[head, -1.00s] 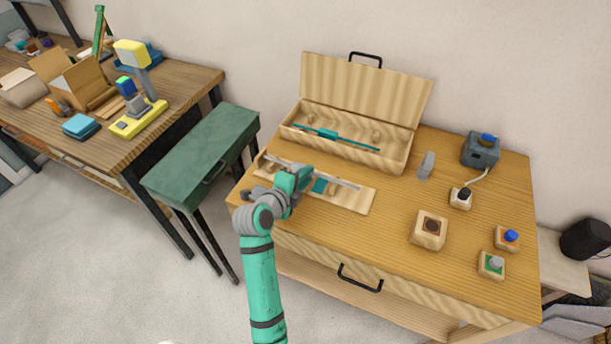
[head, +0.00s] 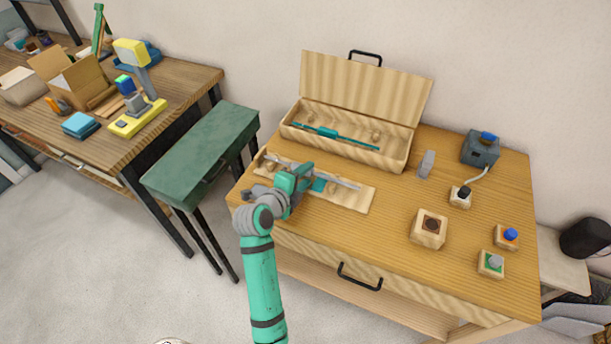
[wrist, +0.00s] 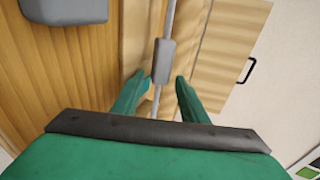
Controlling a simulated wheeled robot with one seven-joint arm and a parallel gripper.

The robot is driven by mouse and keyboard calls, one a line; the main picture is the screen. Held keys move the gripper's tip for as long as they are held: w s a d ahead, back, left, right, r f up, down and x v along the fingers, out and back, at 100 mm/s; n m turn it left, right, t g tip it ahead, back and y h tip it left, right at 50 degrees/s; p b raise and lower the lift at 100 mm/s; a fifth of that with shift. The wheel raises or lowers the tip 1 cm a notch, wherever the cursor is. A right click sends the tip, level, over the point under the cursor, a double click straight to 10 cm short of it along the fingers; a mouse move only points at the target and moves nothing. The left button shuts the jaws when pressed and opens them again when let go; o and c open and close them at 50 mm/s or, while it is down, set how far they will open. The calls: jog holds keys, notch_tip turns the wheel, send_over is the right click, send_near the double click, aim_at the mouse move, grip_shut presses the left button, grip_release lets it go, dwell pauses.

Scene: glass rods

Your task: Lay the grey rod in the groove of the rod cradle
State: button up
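The thin grey rod (head: 345,183) stretches over a pale wooden board with small raised blocks, which looks to be the rod cradle (head: 355,199), at the front left of the table. My gripper (head: 308,182) is at the rod's middle. In the wrist view the rod (wrist: 171,15) has a thicker grey sleeve (wrist: 163,60). The two green fingers (wrist: 160,86) stand apart on either side of the rod, with narrow gaps beside the sleeve. My gripper hides part of the rod and cradle in the head view, so I cannot tell whether the rod rests in the groove.
Behind the board stands an open wooden box (head: 300,137) with a teal rod (head: 335,133) inside and its lid (head: 365,85) raised.

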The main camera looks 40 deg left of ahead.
jog(key=v, duration=1.1)
jog(key=shift+w, duration=0.1)
